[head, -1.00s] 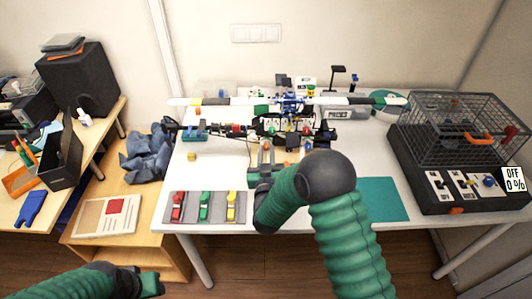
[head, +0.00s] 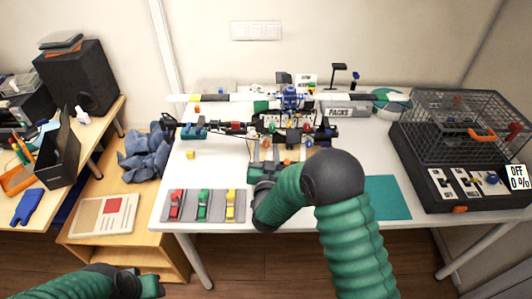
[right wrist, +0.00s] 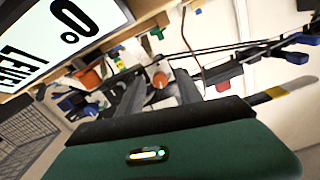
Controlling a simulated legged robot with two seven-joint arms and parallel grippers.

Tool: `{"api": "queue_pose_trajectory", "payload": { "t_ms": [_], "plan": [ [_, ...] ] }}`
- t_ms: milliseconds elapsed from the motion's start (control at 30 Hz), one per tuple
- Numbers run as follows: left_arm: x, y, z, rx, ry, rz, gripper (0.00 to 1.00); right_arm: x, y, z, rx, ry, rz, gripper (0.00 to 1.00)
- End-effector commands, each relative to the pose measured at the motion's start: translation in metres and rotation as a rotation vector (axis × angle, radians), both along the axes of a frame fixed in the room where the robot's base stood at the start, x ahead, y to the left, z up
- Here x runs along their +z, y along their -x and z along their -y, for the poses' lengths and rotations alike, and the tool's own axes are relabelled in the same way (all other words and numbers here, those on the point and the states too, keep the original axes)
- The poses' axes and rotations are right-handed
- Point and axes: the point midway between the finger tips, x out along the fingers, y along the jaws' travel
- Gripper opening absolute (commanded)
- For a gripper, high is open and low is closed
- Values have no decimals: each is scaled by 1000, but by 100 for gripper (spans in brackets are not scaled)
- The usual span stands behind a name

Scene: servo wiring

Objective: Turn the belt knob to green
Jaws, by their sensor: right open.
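I cannot tell for certain which control is the belt knob. A small round blue knob (head: 491,177) sits on a white plate on the black control base (head: 448,202) at the right. My right gripper (head: 265,158) is open and empty over the middle of the white table, far left of that base. Its two dark fingers also show in the right wrist view (right wrist: 158,92), close to small orange parts (right wrist: 90,78), with no contact clear. My left gripper (head: 152,285) is low at the left, away from the table; its jaws are too small to read.
A long striped rotor bar (head: 225,98) with a blue hub spans the table's back. A wire cage (head: 465,125) stands on the base. A grey tray (head: 185,212) holds red, green and yellow pieces. A teal mat (head: 388,198) lies bare at the front right.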

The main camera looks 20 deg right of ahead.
Motion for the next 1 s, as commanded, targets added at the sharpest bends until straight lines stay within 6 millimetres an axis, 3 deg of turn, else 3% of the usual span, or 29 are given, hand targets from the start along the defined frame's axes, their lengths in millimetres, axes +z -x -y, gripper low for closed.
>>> {"api": "queue_pose_trajectory", "payload": {
  "t_ms": [167, 600, 800, 1000],
  "plan": [
    [1, 0, 0, 0, 0, 0, 42, 0, 19, -7, 3, 0, -1, 42],
    [-1, 0, 0, 0, 0, 0, 42, -2, 135, -41, 6, 2, -5, 42],
    [-2, 0, 0, 0, 0, 0, 42, -2, 159, -48, 3, 0, -3, 42],
    [-1, 0, 0, 0, 0, 0, 42, -1, 161, -47, 0, 0, -1, 42]
  ]
}}
